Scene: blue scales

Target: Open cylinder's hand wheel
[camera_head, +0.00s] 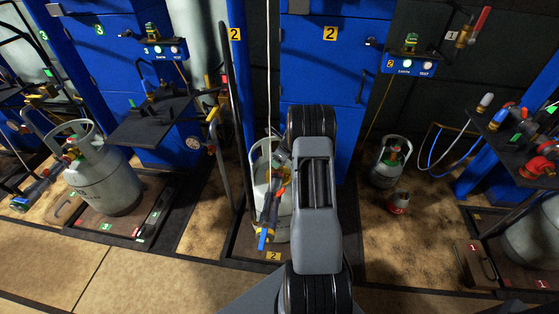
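A grey-white gas cylinder (282,228) with a collar handle stands on the scale marked 2 (240,246), in the middle of the head view. My grey arm covers its right side. Red, orange and blue fittings show in front of the cylinder, with a blue handle (263,240) at their lower end. The hand wheel cannot be made out among these parts and my arm. The end of my arm reaches the top of this cylinder. My gripper (279,160) is mostly hidden there, and its fingers cannot be told apart from the fittings.
Another grey cylinder (108,185) stands on scale 3 at left. A table with fittings (500,125) is at far right. Blue cabinets (325,60) stand behind; the front floor is clear.

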